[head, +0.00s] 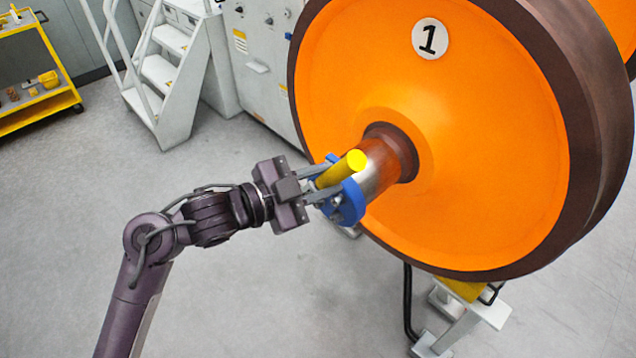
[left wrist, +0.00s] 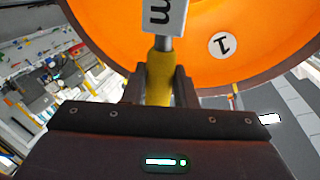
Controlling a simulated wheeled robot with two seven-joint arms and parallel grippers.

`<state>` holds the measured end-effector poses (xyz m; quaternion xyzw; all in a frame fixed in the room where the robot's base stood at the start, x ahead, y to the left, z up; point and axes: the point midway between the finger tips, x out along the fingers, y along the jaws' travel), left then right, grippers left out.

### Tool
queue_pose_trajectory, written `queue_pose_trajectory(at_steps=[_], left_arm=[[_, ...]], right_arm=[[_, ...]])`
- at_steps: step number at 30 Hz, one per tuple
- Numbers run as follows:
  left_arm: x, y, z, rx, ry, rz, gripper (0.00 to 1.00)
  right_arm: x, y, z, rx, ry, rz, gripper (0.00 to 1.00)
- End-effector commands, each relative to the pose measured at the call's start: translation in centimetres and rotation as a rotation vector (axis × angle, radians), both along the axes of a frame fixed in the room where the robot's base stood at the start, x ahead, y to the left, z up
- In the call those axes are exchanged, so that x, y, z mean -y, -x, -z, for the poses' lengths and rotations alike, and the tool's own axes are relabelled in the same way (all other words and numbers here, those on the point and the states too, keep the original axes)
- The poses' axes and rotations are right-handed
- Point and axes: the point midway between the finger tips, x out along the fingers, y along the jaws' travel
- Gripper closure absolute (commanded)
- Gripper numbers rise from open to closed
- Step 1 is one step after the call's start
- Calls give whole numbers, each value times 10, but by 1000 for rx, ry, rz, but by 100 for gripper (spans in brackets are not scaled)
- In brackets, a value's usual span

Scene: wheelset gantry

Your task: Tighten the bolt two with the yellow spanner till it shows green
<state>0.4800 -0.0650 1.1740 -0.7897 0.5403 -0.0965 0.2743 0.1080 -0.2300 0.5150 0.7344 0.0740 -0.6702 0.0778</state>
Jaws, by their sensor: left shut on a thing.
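The yellow spanner (head: 343,167) shows as a thick yellow handle at the end of the axle. My left gripper (head: 322,184) is shut on it. In the left wrist view the yellow handle (left wrist: 159,76) stands between my two fingers, with a grey shaft beyond it. A white tag (left wrist: 164,15) with a dark mark, like a 3 turned sideways, is at the shaft's far end. A blue axle-end piece (head: 348,206) is beside the fingers. I cannot make out bolt two or any bolt's colour. My right gripper is out of view.
A large orange wheel (head: 470,150) marked 1 fills the right, on its axle (head: 380,163). A white stand (head: 465,328) is below it. White steps (head: 165,70), grey cabinets (head: 262,65) and a yellow cart (head: 40,105) stand behind. The floor at left is clear.

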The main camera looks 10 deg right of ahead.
Motion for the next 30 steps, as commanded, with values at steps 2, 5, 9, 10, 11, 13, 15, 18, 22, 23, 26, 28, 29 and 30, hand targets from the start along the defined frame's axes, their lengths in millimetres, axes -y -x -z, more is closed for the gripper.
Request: queue_pose_trajectory(at_steps=[2, 5, 9, 10, 11, 13, 15, 18, 22, 23, 26, 28, 29, 30], left_arm=[[-3, 3, -2, 3, 3, 0, 100], [-6, 5, -2, 2, 2, 0, 100], [-7, 5, -2, 2, 2, 1, 100], [-7, 5, -2, 2, 2, 1, 100], [-7, 5, -2, 2, 2, 1, 100], [-7, 5, -2, 2, 2, 1, 100], [-7, 5, -2, 3, 2, 1, 100], [-12, 8, -2, 2, 1, -1, 100], [-22, 16, -2, 2, 0, 0, 100], [-25, 18, -2, 2, 0, 0, 100], [-33, 24, -2, 2, 0, 0, 100], [-38, 28, -1, 1, 0, -1, 100], [-41, 29, -1, 1, 0, -1, 100], [-43, 31, -2, 2, 1, -1, 100]], right_arm=[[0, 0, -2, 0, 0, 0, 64], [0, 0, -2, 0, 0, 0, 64], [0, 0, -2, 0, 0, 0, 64], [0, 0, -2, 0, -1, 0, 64], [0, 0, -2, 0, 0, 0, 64], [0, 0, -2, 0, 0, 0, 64], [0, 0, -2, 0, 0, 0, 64], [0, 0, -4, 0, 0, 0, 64], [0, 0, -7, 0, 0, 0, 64], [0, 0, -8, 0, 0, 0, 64], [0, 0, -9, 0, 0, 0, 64], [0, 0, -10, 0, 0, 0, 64], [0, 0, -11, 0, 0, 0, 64], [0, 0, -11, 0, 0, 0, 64]])
